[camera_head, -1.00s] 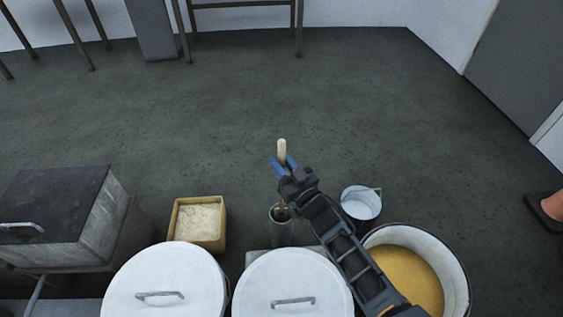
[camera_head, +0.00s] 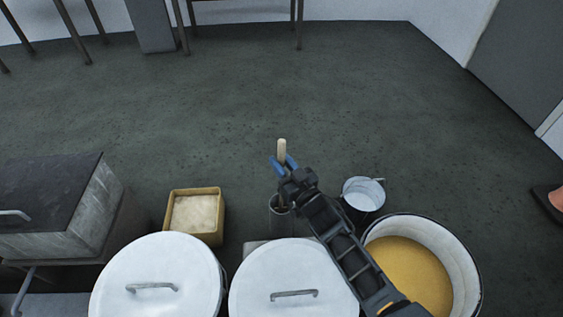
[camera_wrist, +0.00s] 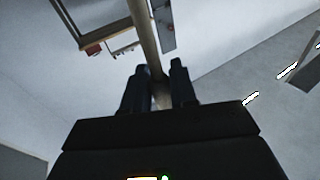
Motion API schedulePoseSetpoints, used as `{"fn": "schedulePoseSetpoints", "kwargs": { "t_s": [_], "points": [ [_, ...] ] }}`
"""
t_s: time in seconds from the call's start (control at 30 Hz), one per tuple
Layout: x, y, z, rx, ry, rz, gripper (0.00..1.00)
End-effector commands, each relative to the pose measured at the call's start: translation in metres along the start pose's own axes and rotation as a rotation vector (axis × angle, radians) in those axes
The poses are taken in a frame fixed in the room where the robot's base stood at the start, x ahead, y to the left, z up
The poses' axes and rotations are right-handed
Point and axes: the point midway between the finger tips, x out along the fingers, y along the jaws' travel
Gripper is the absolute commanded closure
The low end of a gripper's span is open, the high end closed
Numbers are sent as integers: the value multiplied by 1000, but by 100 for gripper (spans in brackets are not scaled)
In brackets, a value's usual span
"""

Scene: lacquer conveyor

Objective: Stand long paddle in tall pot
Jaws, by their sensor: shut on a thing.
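My gripper (camera_head: 284,164) is shut on the pale wooden shaft of the long paddle (camera_head: 281,149). The shaft's upper end sticks up past the blue fingertips. In the wrist view the shaft (camera_wrist: 147,40) runs between the two dark fingers. The tall pot (camera_head: 280,222), a narrow grey cylinder, stands just below my gripper in the head view. The paddle's lower part is hidden behind my gripper and in the pot's dark mouth. I cannot tell how deep it reaches.
Two white lidded drums (camera_head: 160,262) (camera_head: 292,266) stand in front. A yellow box (camera_head: 194,240) is to the left. A small pail (camera_head: 378,182) and a wide tub of amber liquid (camera_head: 472,285) are to the right. The floor (camera_head: 250,90) beyond is clear.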

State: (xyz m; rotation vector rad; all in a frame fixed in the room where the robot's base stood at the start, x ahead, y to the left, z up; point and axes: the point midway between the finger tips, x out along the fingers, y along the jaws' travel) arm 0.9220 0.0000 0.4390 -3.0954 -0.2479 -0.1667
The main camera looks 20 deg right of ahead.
Motion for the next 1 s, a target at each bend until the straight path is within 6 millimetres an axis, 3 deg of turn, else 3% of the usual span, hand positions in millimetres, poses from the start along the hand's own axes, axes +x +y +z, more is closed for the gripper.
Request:
{"fn": "schedulePoseSetpoints", "kwargs": {
  "t_s": [0.13,0.17,0.47,0.77,1.0],
  "points": [
    [0,0,-1,0,1,0,100],
    [0,0,-1,0,1,0,71],
    [0,0,-1,0,0,0,44],
    [-4,0,-1,0,-1,0,44],
    [-38,0,-2,1,-3,2,44]
  ]
}}
